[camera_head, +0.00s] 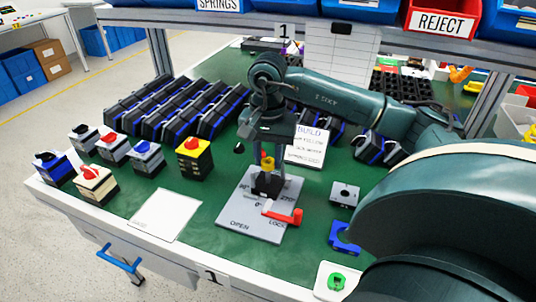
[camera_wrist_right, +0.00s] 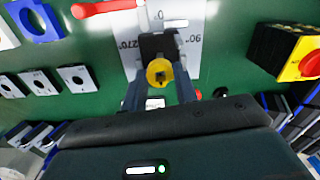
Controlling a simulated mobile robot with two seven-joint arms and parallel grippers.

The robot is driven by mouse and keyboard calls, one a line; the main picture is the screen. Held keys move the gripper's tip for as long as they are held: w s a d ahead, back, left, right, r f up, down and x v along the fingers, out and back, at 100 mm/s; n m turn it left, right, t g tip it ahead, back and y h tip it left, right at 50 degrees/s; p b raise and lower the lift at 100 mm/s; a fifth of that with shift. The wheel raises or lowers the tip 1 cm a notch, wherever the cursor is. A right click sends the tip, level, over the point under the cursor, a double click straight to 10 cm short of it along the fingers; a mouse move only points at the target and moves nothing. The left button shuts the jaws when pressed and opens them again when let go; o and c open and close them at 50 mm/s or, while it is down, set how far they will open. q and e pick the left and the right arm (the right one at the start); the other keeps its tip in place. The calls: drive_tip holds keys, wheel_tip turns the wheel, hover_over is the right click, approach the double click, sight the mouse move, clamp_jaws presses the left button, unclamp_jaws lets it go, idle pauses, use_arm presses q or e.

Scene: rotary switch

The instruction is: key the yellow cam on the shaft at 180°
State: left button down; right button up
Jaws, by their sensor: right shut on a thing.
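The yellow cam (camera_head: 267,163) is held upright between the fingers of my right gripper (camera_head: 267,158), over the black shaft block in the head view. In the right wrist view the cam (camera_wrist_right: 159,72) sits between the two fingertips (camera_wrist_right: 159,84), with a dark opening in its middle. The black block (camera_head: 268,185) stands on a grey plate (camera_head: 236,205) marked 0°, 90°, 270°, OPEN and LOCK. A red lever (camera_head: 284,215) lies near LOCK. I cannot tell whether the cam touches the shaft. My left gripper does not show.
Left of the plate stand a yellow-faced switch (camera_head: 194,157) and several other switches with knobs. Right of the plate are a grey square part (camera_head: 344,194), a blue bracket (camera_head: 344,240) and a green-knobbed part (camera_head: 336,282). Black-blue racks fill the back left.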

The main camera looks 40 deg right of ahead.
drive_tip(key=o, duration=1)
use_arm(q)
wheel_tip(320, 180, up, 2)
drive_tip(key=p, duration=0.3)
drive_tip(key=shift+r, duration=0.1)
use_arm(e)
wheel_tip(320, 180, up, 13)
drive_tip(key=shift+r, duration=0.1)
